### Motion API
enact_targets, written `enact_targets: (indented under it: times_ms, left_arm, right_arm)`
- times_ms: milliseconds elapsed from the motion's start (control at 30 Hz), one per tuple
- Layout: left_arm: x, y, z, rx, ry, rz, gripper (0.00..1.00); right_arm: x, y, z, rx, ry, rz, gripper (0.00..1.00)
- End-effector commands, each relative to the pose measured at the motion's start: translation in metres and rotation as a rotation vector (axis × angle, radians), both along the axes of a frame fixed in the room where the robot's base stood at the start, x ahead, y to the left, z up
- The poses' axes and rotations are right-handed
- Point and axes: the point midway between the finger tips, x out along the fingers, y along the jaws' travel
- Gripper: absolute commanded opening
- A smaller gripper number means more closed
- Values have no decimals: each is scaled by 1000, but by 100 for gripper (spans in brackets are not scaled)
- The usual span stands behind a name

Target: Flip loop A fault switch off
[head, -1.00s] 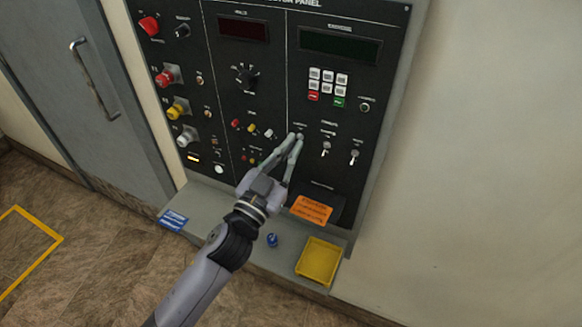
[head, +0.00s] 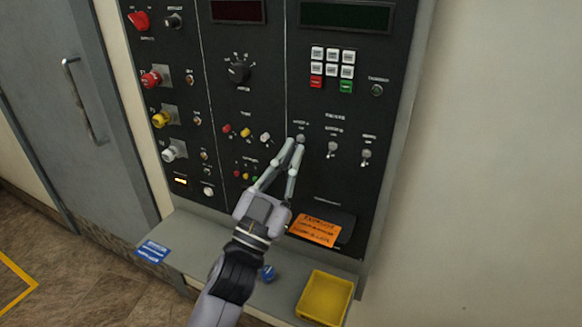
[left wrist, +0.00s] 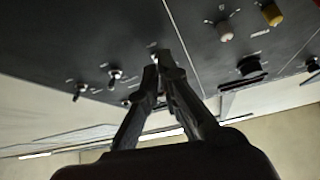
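A row of three small toggle switches sits on the dark panel below the keypad. The leftmost switch (head: 301,138) is at my left gripper's fingertips and partly covered by them; its lever position cannot be told. The middle switch (head: 332,148) and right switch (head: 367,154) show clear, and also in the left wrist view (left wrist: 115,75) (left wrist: 80,90). The labels are too blurred to read surely. My left gripper (head: 295,145) points up at the panel with its fingertips together; it also shows in the left wrist view (left wrist: 157,62). Whether the tips touch the lever is unclear. My right gripper is out of view.
A keypad (head: 332,62) is above the switches, and colored knobs (head: 246,132) are to their left.

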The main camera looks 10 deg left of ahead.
Motion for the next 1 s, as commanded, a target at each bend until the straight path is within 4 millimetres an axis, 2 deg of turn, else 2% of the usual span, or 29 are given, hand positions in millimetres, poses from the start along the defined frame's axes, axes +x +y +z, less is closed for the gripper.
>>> enact_targets:
  times_ms: [433, 500, 767, 1000]
  left_arm:
    - [1, 1, -1, -1, -3, 2, 0]
    - [1, 1, -1, -1, -3, 2, 8]
    - [1, 0, -1, -2, -5, 1, 25]
    - [0, 0, 0, -2, -6, 0, 26]
  right_arm:
    - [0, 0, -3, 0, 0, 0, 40]
    - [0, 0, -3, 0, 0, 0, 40]
    - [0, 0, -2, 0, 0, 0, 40]
    - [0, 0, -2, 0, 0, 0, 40]
